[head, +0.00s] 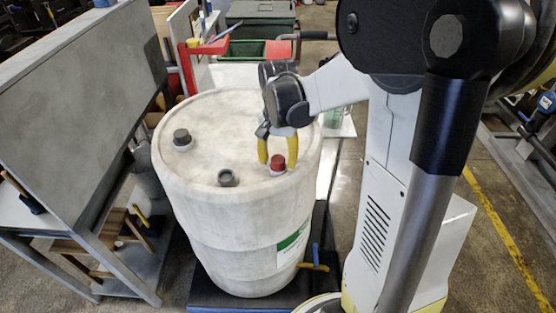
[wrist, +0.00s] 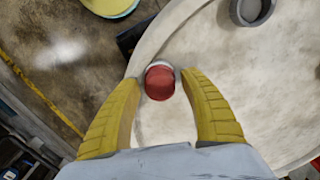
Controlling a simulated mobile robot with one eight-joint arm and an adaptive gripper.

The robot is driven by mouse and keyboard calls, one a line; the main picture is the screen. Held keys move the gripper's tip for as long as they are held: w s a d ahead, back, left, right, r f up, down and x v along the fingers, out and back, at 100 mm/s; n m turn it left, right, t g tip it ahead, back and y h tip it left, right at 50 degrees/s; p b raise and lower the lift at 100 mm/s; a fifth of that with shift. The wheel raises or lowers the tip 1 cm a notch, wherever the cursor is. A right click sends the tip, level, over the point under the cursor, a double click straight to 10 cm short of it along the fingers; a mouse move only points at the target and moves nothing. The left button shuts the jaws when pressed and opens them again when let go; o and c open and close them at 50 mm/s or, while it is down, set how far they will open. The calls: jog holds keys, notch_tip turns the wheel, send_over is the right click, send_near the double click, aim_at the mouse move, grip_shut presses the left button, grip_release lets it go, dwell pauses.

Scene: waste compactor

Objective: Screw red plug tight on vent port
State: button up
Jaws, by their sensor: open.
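The red plug (head: 278,162) sits on the vent port (head: 277,172) near the right front rim of the white drum's top (head: 235,125). In the wrist view the red plug (wrist: 160,83) shows between the tips of my yellow fingers, with a grey-white collar at its edge. My gripper (head: 268,155) is open above the drum top. In the wrist view its two fingers (wrist: 160,90) stand on either side of the plug with a gap visible on each side. I cannot tell whether the plug is fully seated.
A dark capped port (head: 182,139) stands at the drum's left, and a grey open port (head: 227,178) near its front rim; the latter also shows in the wrist view (wrist: 252,10). Red handles (head: 205,47) stand behind the drum.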

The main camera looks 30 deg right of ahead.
jog(key=n, duration=0.5)
jog(key=shift+n, duration=0.3)
jog(key=n, duration=1.2)
jog(key=shift+n, duration=0.4)
grip_shut()
jog(key=c, duration=1.1)
grip_release()
grip_shut()
jog(key=m, duration=0.5)
